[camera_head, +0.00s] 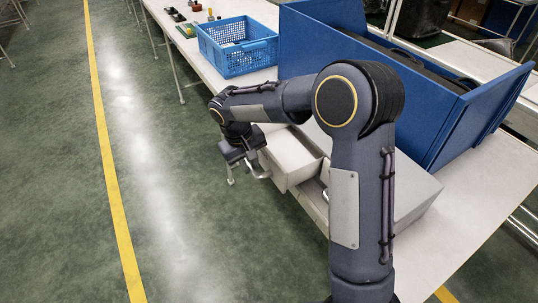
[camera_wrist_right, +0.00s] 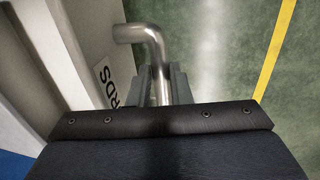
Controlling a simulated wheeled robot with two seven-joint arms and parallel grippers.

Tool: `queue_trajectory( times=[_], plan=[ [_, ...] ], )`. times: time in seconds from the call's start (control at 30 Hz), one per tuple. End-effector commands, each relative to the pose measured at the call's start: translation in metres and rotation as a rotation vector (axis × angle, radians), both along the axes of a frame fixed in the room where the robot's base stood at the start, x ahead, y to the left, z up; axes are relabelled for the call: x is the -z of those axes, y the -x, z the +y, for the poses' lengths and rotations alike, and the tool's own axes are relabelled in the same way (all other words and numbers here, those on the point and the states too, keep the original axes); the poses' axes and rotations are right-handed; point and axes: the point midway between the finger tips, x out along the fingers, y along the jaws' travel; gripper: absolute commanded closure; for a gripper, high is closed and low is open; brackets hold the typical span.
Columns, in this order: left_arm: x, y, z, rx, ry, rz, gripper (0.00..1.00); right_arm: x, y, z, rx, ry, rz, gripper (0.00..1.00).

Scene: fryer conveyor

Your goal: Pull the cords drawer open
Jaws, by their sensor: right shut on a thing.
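The cords drawer (camera_head: 291,157) is a light grey drawer in a grey cabinet (camera_head: 412,185) on the white table. It stands out from the cabinet, and part of its open inside shows in the head view. In the right wrist view its front (camera_wrist_right: 88,45) carries a label (camera_wrist_right: 108,82) ending in "RDS". My right gripper (camera_head: 250,165) is at the drawer's front, shut on the metal handle (camera_wrist_right: 150,45), which passes between its fingers (camera_wrist_right: 160,85). My right arm hides part of the cabinet. My left gripper is not in view.
A blue crate (camera_head: 237,58) stands on the white table (camera_head: 205,69) behind the drawer. A large blue bin (camera_head: 440,130) stands behind the cabinet. Small items lie at the table's far end. The green floor to the left is clear, with a yellow line (camera_head: 113,190).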

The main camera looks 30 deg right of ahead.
Motion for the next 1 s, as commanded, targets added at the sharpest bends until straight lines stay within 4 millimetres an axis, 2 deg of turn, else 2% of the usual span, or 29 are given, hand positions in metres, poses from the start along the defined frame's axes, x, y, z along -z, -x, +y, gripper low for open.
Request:
queue_trajectory(
  times=[0.1,0.37,0.4,0.57,0.87,1.0],
  plan=[
    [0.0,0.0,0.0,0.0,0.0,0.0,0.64,0.0,0.001,0.01,-0.001,0.0,-0.002,1.0],
    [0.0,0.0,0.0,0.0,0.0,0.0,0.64,-0.001,0.001,0.01,0.001,0.0,-0.002,1.0],
    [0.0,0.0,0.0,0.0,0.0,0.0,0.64,-0.001,0.001,0.01,0.001,0.0,-0.002,0.81],
    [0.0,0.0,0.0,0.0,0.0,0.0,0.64,-0.001,0.001,0.01,0.001,0.0,-0.002,0.6],
    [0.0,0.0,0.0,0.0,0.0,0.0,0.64,-0.002,0.0,0.01,0.001,0.0,-0.002,0.6],
    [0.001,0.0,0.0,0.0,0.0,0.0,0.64,-0.017,0.0,0.013,0.0,-0.001,-0.006,0.6]
  ],
)
